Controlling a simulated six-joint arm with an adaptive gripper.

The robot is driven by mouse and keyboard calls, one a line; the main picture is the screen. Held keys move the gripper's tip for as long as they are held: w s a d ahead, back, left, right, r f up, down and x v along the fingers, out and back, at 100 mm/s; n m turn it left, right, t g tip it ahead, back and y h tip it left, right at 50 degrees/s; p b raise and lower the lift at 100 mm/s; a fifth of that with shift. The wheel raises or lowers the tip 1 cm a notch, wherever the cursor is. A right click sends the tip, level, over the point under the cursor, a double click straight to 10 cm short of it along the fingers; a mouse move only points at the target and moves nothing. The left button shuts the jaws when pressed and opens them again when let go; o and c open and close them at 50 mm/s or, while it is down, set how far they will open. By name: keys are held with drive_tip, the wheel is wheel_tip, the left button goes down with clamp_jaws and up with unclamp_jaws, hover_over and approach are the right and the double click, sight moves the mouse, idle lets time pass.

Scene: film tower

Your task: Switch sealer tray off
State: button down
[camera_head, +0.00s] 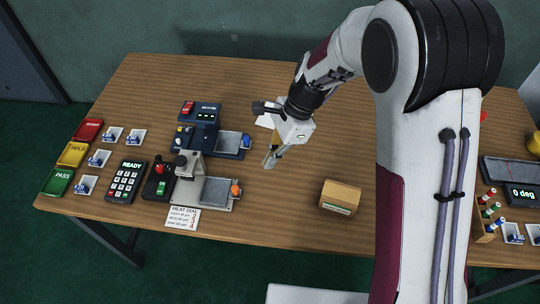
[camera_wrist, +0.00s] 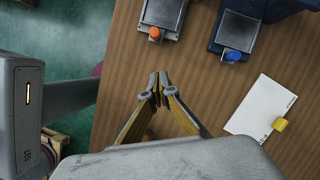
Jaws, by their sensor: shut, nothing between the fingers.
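Two machines stand left of my gripper in the head view. The dark blue one (camera_head: 203,114) has green lights, a red part on top and a grey tray (camera_head: 228,142) with a blue knob (camera_head: 247,140). The grey one (camera_head: 188,166) has a tray (camera_head: 214,192) with an orange knob (camera_head: 235,190). Which is the sealer is not clear. The wrist view shows the orange knob (camera_wrist: 155,34) and blue knob (camera_wrist: 233,55) beyond the fingertips. My gripper (camera_head: 269,162) is shut and empty, right of both trays, apart from them; its fingertips (camera_wrist: 159,88) meet.
A cardboard box (camera_head: 340,197) stands right of my gripper. A white sheet (camera_wrist: 262,108) with a yellow piece (camera_wrist: 281,125) lies on the table. A keypad (camera_head: 126,182), a red joystick box (camera_head: 159,182) and a heat dial card (camera_head: 183,218) lie left.

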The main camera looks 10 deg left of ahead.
drive_tip(key=x, duration=0.8)
drive_tip(key=shift+a, duration=0.1)
drive_tip(key=shift+s+a+r, duration=0.1)
drive_tip(key=shift+s+a, duration=0.35)
drive_tip(key=shift+a, duration=0.45)
drive_tip(key=shift+s+a, duration=0.4)
drive_tip(key=shift+a, duration=0.35)
drive_tip(key=shift+a, duration=0.1)
approach(214, 188)
drive_tip(key=x, duration=0.5)
drive_tip(key=shift+s+a, duration=0.1)
drive_tip(key=shift+s, duration=0.05)
